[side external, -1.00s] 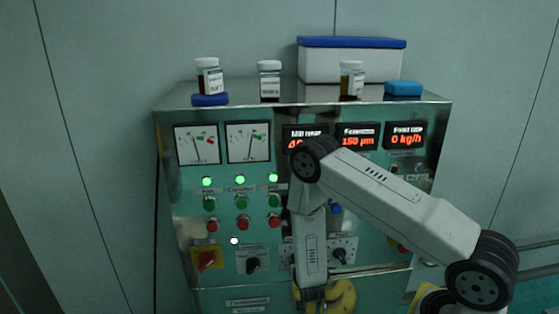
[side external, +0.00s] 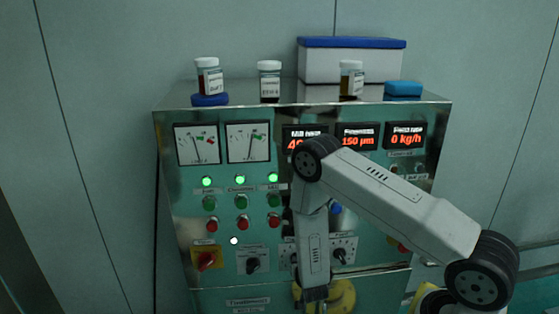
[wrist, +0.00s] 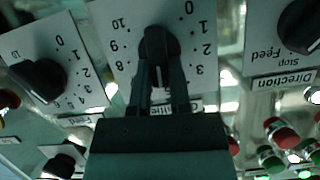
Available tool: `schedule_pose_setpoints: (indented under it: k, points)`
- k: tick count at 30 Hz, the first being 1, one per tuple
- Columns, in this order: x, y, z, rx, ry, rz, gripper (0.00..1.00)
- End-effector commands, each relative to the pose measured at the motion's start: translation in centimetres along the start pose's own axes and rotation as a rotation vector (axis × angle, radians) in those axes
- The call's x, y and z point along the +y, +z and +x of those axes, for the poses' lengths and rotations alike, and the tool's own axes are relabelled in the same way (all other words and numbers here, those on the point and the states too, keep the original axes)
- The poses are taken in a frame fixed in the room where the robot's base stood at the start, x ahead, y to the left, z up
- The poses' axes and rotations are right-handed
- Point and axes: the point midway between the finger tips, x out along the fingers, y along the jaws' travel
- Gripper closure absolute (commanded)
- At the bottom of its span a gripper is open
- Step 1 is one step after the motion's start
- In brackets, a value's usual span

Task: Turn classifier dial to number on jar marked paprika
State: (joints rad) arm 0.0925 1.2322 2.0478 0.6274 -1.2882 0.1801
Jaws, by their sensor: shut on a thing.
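In the wrist view a black dial knob (wrist: 160,44) sits on a white plate with numbers on both sides, 8 to 10 at left and 0 to 3 at right. My gripper (wrist: 162,72) is shut on this knob, one finger on each side. The label below the plate is mostly hidden by my gripper. In the side view my arm covers this dial. Three white-capped jars stand on top of the cabinet: a left jar (side external: 209,77), a middle jar (side external: 269,82) and a right jar (side external: 351,80). Their labels are too small to read.
A numbered feed dial (wrist: 38,80) and a direction knob (wrist: 302,28) flank the held dial. Red and green buttons (wrist: 282,134) are close by. A white box (side external: 350,65) and blue block (side external: 403,88) share the top.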

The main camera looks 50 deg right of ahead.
Motion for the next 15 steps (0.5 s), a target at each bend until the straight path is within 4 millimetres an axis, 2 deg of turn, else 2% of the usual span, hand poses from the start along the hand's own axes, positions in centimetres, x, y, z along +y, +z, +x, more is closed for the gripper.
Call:
schedule_pose_setpoints:
  k: [15]
  points:
    - [0.8, -0.1, 0.36, 0.009, -0.152, 0.381, 1.0]
